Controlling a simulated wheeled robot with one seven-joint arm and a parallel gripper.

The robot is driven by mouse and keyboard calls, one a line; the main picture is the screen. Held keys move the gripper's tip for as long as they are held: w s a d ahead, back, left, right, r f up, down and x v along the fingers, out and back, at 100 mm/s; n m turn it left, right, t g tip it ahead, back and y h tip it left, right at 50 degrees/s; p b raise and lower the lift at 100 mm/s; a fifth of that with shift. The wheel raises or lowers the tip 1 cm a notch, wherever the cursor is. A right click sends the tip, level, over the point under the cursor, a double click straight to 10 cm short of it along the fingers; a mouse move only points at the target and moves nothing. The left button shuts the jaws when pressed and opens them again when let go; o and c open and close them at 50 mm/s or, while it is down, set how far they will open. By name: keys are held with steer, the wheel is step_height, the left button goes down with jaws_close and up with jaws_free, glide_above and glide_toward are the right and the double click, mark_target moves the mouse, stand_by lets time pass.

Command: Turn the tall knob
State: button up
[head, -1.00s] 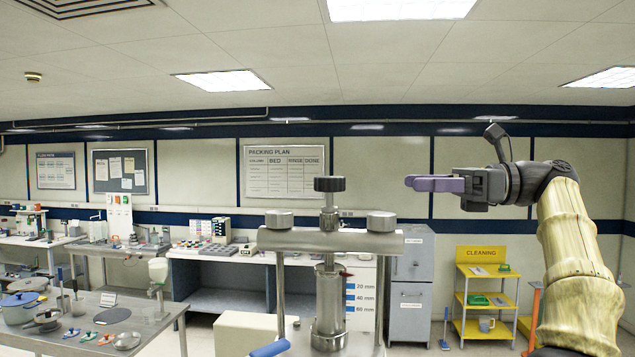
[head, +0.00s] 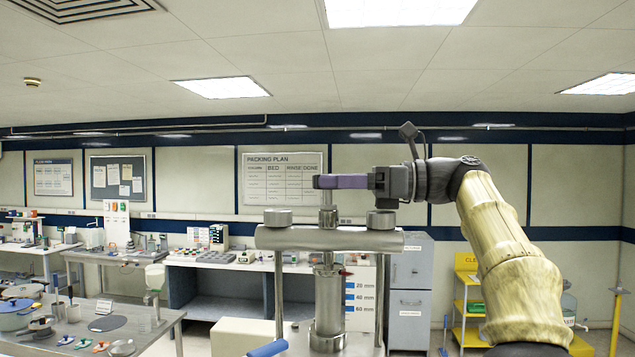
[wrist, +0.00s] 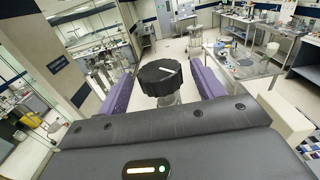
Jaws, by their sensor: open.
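The tall knob is a black, ridged, round knob (wrist: 163,82) with a white mark on top, seen in the wrist view. It sits between my gripper's two purple fingers, with a gap visible on each side. In the head view the purple fingers of my gripper (head: 338,181) are level with the top of the press and hide the knob. The knob's metal shaft (head: 327,216) shows below them, rising from the steel crossbar (head: 340,239). My gripper is open, with one finger on each side of the knob.
A steel cylinder (head: 329,300) stands beneath. A grey cabinet (head: 408,290) and side table (head: 150,325) stand around. The space above is clear.

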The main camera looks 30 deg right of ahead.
steer(key=shift+x, duration=1.85)
steer(key=shift+c, duration=0.2)
steer(key=c, duration=0.9)
steer(key=shift+c, duration=0.2)
